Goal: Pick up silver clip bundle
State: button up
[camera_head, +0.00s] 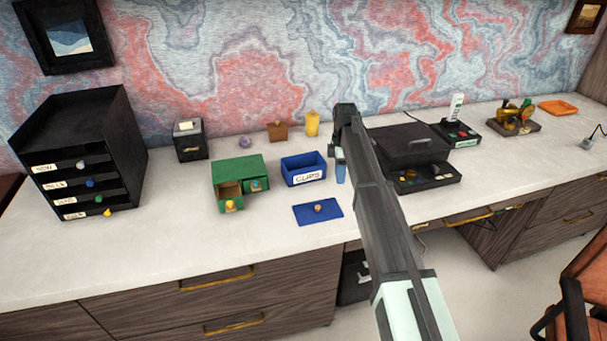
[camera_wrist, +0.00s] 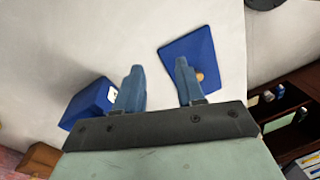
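I cannot make out a silver clip bundle for certain in either view. A blue open-topped box (camera_head: 290,178) with a label reading like "CLIPS" stands mid-desk; its inside is dark and its contents cannot be told. It also shows in the wrist view (camera_wrist: 88,104), left of my fingers. Its flat blue lid (camera_head: 303,214) with a wooden knob lies in front of it, and shows beyond my right finger in the wrist view (camera_wrist: 196,50). My gripper (camera_wrist: 158,75) is open, its two blue fingers apart with only pale desktop between them. In the head view it hangs just right of the box.
A green drawer unit (camera_head: 238,170) with open drawers stands left of the box. A black drawer tower (camera_head: 85,140) is at far left. A black lidded case (camera_head: 405,143) is right of my arm. The front-left desktop (camera_head: 150,250) is clear.

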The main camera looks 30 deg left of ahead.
jog(key=w+a+r+n+y, duration=0.1)
jog(key=w+a+r, duration=0.2)
jog(key=a, duration=0.4)
jog(key=w+a+r+n+y, duration=0.15)
jog(key=a+r, duration=0.25)
jog(key=a, duration=0.4)
jog(key=shift+h, duration=0.25)
jog(key=f, duration=0.8)
jog(key=shift+s+a+f, duration=0.2)
jog(key=shift+a, duration=0.15)
jog(key=shift+f, duration=2.75)
grip_shut()
